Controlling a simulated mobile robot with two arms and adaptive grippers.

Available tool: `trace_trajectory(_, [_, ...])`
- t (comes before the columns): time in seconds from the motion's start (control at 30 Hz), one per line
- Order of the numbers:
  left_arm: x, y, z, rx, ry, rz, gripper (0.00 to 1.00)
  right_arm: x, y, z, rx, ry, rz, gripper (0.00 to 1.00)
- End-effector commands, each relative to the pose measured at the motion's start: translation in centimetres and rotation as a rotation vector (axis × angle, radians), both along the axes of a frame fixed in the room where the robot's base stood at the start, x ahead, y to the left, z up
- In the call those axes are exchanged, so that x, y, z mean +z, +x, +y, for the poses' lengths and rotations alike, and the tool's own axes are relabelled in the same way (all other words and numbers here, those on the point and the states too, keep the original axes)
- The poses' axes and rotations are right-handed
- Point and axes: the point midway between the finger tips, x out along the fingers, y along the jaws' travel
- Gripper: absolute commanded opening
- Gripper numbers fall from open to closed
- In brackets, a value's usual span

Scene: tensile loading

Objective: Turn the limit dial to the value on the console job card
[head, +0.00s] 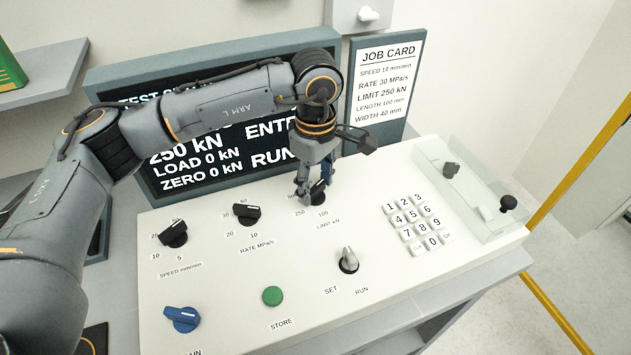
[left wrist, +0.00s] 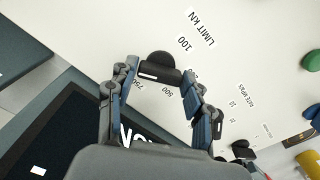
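The limit dial (head: 319,195) is a dark knob at the back of the sloping white console (head: 310,275), mostly hidden by my left gripper (head: 310,190) in the head view. In the left wrist view, the black dial (left wrist: 158,66) has a raised bar with a white mark at its left end. My left fingers (left wrist: 160,72) stand apart, one at each end of the bar; contact cannot be told. Printed values 100, 500 and 750 show around it; which one the mark meets is unclear. The job card (head: 385,88) reads LIMIT 250 kN. My right gripper is out of view.
The speed dial (head: 173,233), rate dial (head: 247,213), blue knob (head: 182,318), green STORE button (head: 272,296), SET/RUN switch (head: 348,260) and keypad (head: 418,220) share the console. A clear guard (head: 470,205) stands at right. A dark screen (head: 215,165) rises behind.

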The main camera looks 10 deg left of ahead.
Motion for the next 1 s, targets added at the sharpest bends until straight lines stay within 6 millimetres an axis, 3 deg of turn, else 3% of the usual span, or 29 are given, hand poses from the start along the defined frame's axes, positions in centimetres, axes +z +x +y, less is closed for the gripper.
trace_trajectory(0.1, [0.0, 0.0, 0.0, 0.0, 0.0, -0.001, 0.72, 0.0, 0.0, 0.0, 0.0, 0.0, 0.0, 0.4])
trace_trajectory(0.47, [0.5, 0.0, 0.0, 0.001, 0.0, -0.001, 0.72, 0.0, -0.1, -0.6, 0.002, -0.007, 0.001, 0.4])
trace_trajectory(1.0, [10.4, 0.1, 0.0, 0.001, 0.0, -0.002, 0.72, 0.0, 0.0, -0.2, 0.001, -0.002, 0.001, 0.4])
